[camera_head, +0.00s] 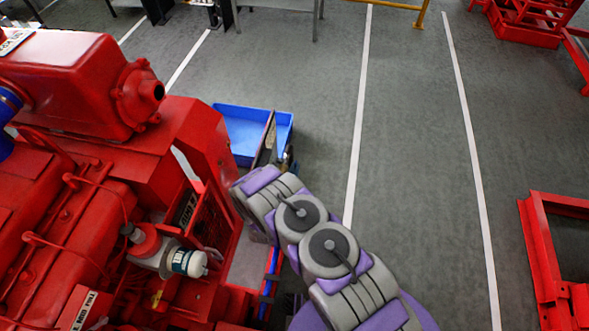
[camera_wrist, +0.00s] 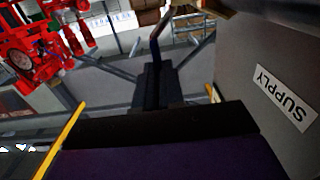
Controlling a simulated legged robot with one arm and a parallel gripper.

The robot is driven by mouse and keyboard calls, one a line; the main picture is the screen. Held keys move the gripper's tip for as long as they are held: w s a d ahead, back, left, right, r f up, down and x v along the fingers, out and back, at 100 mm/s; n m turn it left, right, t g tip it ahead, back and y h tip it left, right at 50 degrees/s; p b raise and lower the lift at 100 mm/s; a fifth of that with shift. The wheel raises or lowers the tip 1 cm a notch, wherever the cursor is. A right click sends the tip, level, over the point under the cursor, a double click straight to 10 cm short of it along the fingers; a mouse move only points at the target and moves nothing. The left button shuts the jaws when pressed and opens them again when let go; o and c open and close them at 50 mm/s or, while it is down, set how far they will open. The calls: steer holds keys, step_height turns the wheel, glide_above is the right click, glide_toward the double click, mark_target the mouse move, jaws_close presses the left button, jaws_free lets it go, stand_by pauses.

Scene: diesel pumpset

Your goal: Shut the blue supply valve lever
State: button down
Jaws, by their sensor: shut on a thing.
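In the wrist view my gripper (camera_wrist: 152,75) reaches up from its dark body, with its jaws together. A thin blue lever (camera_wrist: 155,49) sticks out just past the fingertips and is held between them; the held part is hidden. The lever's upper end runs toward a dark pipe-like part at the top. A white SUPPLY label (camera_wrist: 283,97) is on the grey panel (camera_wrist: 232,65) at the right.
The red pumpset (camera_head: 75,190) fills the left, with a white-capped filter (camera_head: 188,262) near my arm. A blue bin (camera_head: 245,130) lies beyond my wrist. Red frames (camera_head: 545,255) stand at the right. The grey floor between is clear.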

steer(key=shift+s+f, duration=0.1)
steer(key=shift+f, duration=0.15)
steer(key=c, duration=1.2)
jaws_free()
steer(key=shift+a, duration=0.15)
steer(key=shift+c, duration=0.2)
steer(key=shift+r, duration=0.1)
steer(key=s+a+p, duration=0.2)
steer(key=s+p, duration=0.1)
steer(key=s, duration=1.4)
steer(key=shift+a+r, duration=0.2)
steer(key=shift+r, duration=0.05)
